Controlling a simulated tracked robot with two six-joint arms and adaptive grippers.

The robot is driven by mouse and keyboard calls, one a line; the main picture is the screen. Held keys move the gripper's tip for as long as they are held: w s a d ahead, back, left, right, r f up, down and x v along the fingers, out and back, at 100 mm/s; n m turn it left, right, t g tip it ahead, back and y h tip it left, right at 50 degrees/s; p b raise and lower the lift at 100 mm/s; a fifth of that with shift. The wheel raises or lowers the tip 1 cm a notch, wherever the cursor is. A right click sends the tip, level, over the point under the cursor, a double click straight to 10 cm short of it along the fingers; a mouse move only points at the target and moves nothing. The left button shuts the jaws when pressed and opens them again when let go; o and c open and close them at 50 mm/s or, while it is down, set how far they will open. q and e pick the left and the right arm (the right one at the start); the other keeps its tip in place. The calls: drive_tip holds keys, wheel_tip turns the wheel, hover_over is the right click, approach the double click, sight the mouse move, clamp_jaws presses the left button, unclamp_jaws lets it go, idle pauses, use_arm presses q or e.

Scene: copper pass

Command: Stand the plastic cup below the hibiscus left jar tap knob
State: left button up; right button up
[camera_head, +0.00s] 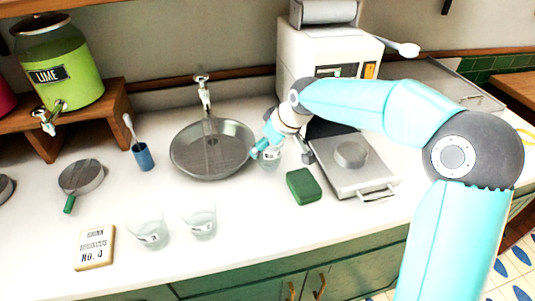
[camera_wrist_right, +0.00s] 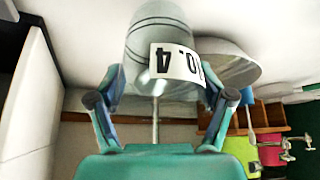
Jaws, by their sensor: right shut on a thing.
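My right gripper (camera_head: 268,148) is shut on a clear plastic cup (camera_head: 271,158), just right of the round metal basin. In the right wrist view the cup (camera_wrist_right: 158,40) sits between the fingers of the gripper (camera_wrist_right: 157,100), its label reading upside down with a "4". A pink jar (camera_head: 5,92) is cut off by the left edge of the head view. A red-pink jar (camera_wrist_right: 268,150) shows small at the lower right of the wrist view, near a tap (camera_wrist_right: 288,150). The hibiscus tap knob cannot be made out surely. My left gripper is not in view.
A lime jar (camera_head: 60,70) stands on a wooden shelf (camera_head: 115,110). Two clear cups (camera_head: 150,232) (camera_head: 200,222) stand at the front beside a "Drink Hibiscus No. 4" sign (camera_head: 95,248). A basin (camera_head: 190,150), blue holder (camera_head: 143,157), pan (camera_head: 82,177) and green box (camera_head: 303,187) occupy the counter.

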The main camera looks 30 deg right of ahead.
drive_tip(key=shift+f, duration=1.7)
drive_tip(key=shift+f, duration=0.15)
drive_tip(key=o, duration=0.7)
